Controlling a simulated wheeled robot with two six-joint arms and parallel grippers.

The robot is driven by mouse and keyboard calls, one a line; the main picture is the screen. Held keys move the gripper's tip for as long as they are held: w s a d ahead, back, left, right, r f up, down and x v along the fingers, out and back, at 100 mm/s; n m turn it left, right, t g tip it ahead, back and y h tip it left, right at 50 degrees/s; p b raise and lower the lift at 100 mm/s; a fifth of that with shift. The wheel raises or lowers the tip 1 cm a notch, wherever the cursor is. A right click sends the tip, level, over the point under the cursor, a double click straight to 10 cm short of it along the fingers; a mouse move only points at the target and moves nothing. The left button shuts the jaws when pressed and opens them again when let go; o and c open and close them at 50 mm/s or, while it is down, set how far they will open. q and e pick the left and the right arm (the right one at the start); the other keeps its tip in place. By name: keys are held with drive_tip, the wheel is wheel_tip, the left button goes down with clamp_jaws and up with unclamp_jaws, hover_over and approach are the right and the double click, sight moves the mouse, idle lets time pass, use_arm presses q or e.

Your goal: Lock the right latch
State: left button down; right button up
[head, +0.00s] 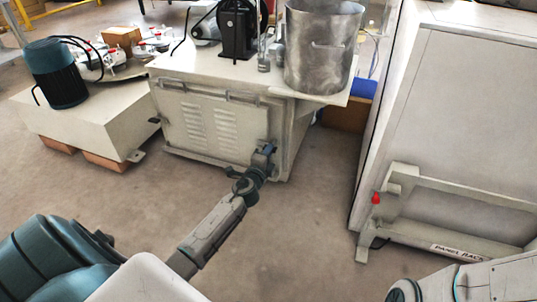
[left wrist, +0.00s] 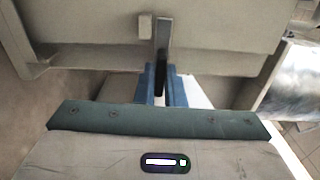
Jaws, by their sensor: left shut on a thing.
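The right latch shows in the left wrist view as a narrow dark grey lever (left wrist: 163,38) against the pale cabinet. My left gripper (left wrist: 156,84) has its blue fingers shut on this latch. In the head view my left gripper (head: 266,152) is at the lower right of the front of the pale metal cabinet (head: 170,115), whose front panel has louvers. There the gripper covers the latch, so its exact angle is hard to tell. Only part of my right arm shows, at the bottom right of the head view; its gripper is out of view.
A steel pot (head: 318,55) and a black machine (head: 238,30) stand on the cabinet top. A low pale block with a blue motor (head: 57,75) stands at the left. A large pale enclosure (head: 465,110) with a rail stands at the right. The floor between is clear.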

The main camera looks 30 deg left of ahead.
idle(0.3)
use_arm(q)
drive_tip(key=c, duration=1.5)
unclamp_jaws()
drive_tip(key=v, duration=1.1)
drive_tip(key=shift+p, duration=0.4)
